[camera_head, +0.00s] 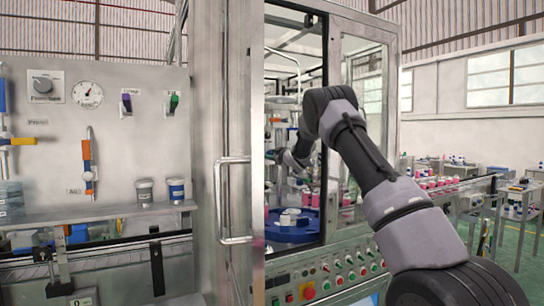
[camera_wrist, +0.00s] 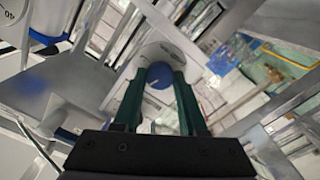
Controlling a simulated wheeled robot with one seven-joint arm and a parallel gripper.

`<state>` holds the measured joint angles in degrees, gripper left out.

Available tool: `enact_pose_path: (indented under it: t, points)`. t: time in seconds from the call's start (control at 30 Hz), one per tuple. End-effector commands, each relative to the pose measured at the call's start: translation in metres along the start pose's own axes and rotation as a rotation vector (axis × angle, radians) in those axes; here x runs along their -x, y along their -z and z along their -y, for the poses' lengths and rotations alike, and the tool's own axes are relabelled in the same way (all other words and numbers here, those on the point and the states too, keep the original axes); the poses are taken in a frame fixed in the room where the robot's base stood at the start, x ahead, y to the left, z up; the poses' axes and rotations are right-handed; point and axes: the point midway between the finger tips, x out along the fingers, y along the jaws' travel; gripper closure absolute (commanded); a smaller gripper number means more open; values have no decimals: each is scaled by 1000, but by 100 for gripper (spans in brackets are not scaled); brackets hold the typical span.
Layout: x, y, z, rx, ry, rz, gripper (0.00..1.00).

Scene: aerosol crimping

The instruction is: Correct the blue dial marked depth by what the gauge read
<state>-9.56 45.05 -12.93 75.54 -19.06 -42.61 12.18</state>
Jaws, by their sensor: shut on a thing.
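My gripper (camera_wrist: 160,82) shows in the wrist view with its two green fingers pointing away from the camera. It is shut on a round blue dial (camera_wrist: 158,76), in front of a pale rounded housing. The fingers stand on either side of the dial, and its marking cannot be read. In the head view my arm reaches through the open front of the machine cabinet, and its end is small and partly hidden there. A round white gauge (camera_head: 87,94) with a needle is on the left panel; its reading is too small to tell.
A steel door with a handle (camera_head: 233,200) stands left of the opening, and the cabinet frame (camera_head: 331,120) is close on the right. Inside is a blue turntable (camera_head: 291,236). Below are buttons (camera_head: 309,290). Two cups (camera_head: 176,189) stand on the left shelf.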

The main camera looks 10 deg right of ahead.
Motion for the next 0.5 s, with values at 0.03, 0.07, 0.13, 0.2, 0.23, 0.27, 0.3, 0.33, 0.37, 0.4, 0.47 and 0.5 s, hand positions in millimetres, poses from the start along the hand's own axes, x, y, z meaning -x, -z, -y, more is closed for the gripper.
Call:
enact_pose_path:
  t: [0.03,0.07,0.13,0.2,0.23,0.27,0.3,0.33,0.37,0.4,0.47,0.5]
  points:
    - [1,-2,-2,-42,-2,2,100]
    - [1,-2,-1,-67,-1,2,100]
    - [1,-2,-2,-126,-1,2,100]
    - [1,-2,-1,-184,-1,2,100]
    - [1,-2,-1,-206,-1,2,100]
    - [0,-1,-1,-228,0,1,100]
    - [1,-2,-1,-257,-1,2,100]
    - [0,-2,-1,-277,-1,2,100]
    - [0,-2,-1,-296,0,2,100]
    - [0,-2,0,-322,0,2,100]
    - [0,-2,-1,-354,-1,3,100]
    - [0,-2,0,-375,0,2,100]
